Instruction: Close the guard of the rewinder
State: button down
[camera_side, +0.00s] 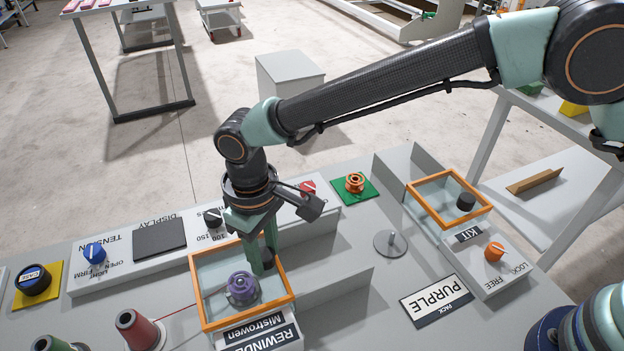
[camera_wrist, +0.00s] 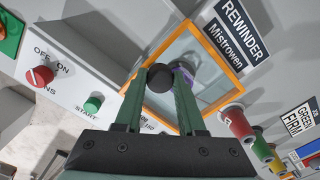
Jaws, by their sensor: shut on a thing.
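The rewinder's guard is an orange frame (camera_side: 202,307) with a clear pane, and it also shows in the wrist view (camera_wrist: 209,43). It looks about flat over the rewinder, but I cannot tell if it is fully seated. A purple spool (camera_side: 242,288) sits within the frame outline and is partly hidden behind the knob in the wrist view. My gripper (camera_side: 266,262) points down at the far right part of the frame. In the wrist view its green fingers (camera_wrist: 159,84) are shut on the guard's round black knob (camera_wrist: 159,78).
The rewinder label (camera_side: 264,340) is in front. A control panel with a red switch (camera_wrist: 40,76) and green start button (camera_wrist: 93,104) stands behind. The kit box with its orange frame (camera_side: 420,204) is right. Cones (camera_side: 136,328) stand left.

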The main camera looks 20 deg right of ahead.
jog(key=shift+a+r, duration=0.1)
jog(key=shift+a, duration=0.25)
jog(key=c, duration=0.6)
grip_release()
jog(key=shift+o, duration=0.5)
jog(key=shift+d, duration=0.1)
notch_tip(320, 180, up, 12)
